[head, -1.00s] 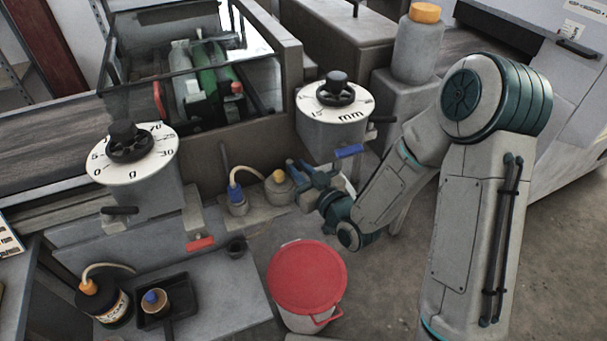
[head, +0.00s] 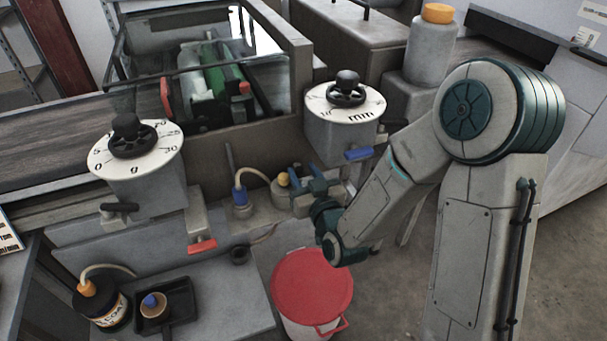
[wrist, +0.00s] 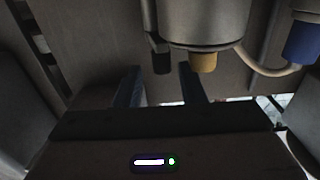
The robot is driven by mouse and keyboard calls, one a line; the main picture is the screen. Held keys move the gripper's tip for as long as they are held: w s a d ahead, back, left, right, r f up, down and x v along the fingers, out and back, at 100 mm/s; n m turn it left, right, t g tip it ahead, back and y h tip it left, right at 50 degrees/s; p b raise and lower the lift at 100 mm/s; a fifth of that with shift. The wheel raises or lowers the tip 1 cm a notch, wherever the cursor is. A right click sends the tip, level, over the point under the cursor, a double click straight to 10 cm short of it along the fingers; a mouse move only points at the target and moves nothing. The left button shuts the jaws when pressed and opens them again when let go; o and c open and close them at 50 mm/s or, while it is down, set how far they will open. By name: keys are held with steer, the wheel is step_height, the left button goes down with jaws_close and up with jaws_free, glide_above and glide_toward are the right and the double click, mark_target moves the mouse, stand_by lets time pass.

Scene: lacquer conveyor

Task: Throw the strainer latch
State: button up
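The strainer looks like the small grey canister with a yellow cap (head: 283,180) beside the blue-capped fitting. In the wrist view its round body (wrist: 205,22) hangs at the top, with the yellow cap (wrist: 203,62) showing. A black-tipped lever, which looks like the latch (wrist: 160,58), sits left of the yellow cap. My gripper (wrist: 158,84) is open, its two blue fingers apart, and the lever tip shows beyond the gap between them. In the head view my gripper (head: 306,181) is just right of the strainer, and the latch cannot be made out there. Contact cannot be told.
The blue-capped fitting (head: 241,198) with a hose stands left of the strainer. A dial box with a blue lever (head: 358,153) overhangs on the right. Another dial box has a red lever (head: 202,246). A red-lidded bucket (head: 312,285) stands on the floor below my wrist.

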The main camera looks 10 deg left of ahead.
steer(key=shift+s+a, duration=0.15)
stand_by(0.4)
steer(key=shift+n+y+p, duration=0.3)
steer(key=shift+y+p, duration=0.1)
steer(key=shift+p, duration=0.1)
